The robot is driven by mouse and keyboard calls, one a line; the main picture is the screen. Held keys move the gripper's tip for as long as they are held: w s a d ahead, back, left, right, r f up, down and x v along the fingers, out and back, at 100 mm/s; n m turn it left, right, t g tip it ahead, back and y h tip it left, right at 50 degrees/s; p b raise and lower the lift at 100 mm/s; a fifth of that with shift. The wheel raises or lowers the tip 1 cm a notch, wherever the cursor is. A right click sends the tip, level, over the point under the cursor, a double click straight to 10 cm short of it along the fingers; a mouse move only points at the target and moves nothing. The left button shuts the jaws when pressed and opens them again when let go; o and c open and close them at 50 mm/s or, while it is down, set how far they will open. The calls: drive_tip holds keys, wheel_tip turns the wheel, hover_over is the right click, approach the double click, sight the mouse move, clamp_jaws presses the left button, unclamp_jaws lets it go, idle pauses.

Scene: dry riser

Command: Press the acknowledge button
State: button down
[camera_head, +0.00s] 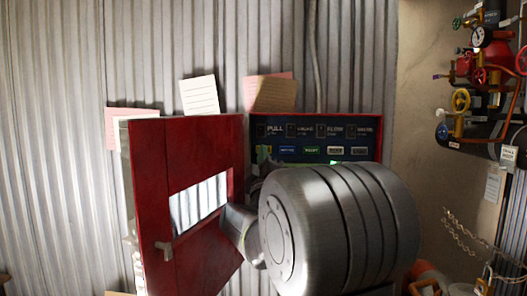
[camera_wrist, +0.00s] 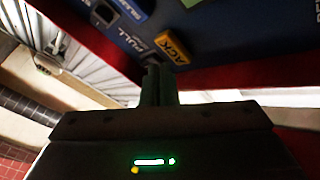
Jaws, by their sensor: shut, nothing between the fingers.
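The acknowledge button (camera_wrist: 173,47) is a yellow block marked "ACK" on the dark blue panel (camera_wrist: 222,28). In the head view the panel (camera_head: 345,131) is inside a red cabinet, and my arm hides the gripper and the panel's lower part.
The red cabinet door (camera_head: 150,190), with a window and handle, stands open left of the panel. Paper notes (camera_head: 200,95) stick up behind the cabinet against corrugated metal. Red valves and a gauge (camera_head: 482,37) are on the right, with chains (camera_head: 465,235) below.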

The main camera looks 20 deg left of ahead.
drive_tip(key=shift+w, duration=0.1)
drive_tip(key=shift+w+a, duration=0.1)
drive_tip(key=shift+w, duration=0.25)
drive_tip(key=shift+w+a+b, duration=0.1)
drive_tip(key=shift+w+b, duration=0.25)
drive_tip(key=shift+w, duration=0.1)
idle(0.9)
idle(0.4)
drive_tip(key=shift+s+d+b, duration=0.2)
drive_tip(key=shift+s+b, duration=0.25)
drive_tip(key=shift+s, duration=0.45)
drive_tip(key=s, duration=0.2)
drive_tip(key=s+d+b, duration=0.1)
drive_tip(key=s, duration=0.1)
drive_tip(key=shift+s+d, duration=0.15)
drive_tip(key=shift+s, duration=0.25)
